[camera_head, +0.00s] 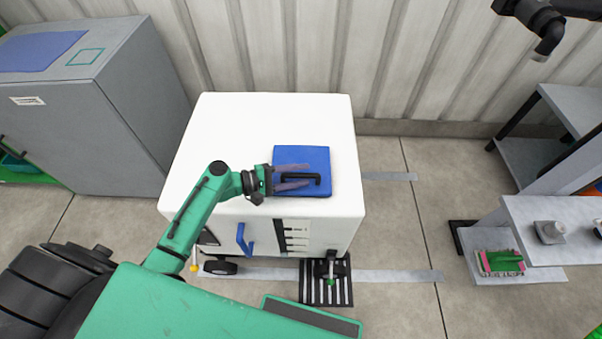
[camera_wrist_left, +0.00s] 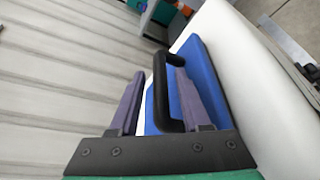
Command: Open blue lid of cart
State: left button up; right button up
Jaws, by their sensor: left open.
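The blue lid (camera_head: 310,157) lies flat and closed on top of the white cart (camera_head: 240,120), with a black handle (camera_head: 318,178) on it. My left gripper (camera_head: 305,180) is at the handle, with its two fingers open. In the left wrist view, the black handle (camera_wrist_left: 160,88) stands between the two purple-grey fingers of the left gripper (camera_wrist_left: 155,95), over the blue lid (camera_wrist_left: 205,75). I cannot tell whether a finger touches the handle. My right gripper is not in view.
A grey cabinet (camera_head: 130,110) stands at the left. A grey shelf table (camera_head: 560,225) stands at the right, with a pink and green item (camera_head: 500,262) on its lower shelf. A blue handle (camera_head: 244,240) is on the cart's front. The floor right of the cart is mostly clear.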

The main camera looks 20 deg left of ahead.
pick_arm(q)
jog(key=shift+w+d+f, duration=0.1)
jog(key=shift+w+d, duration=0.05)
jog(key=shift+d, duration=0.1)
grip_shut()
dwell(1.3)
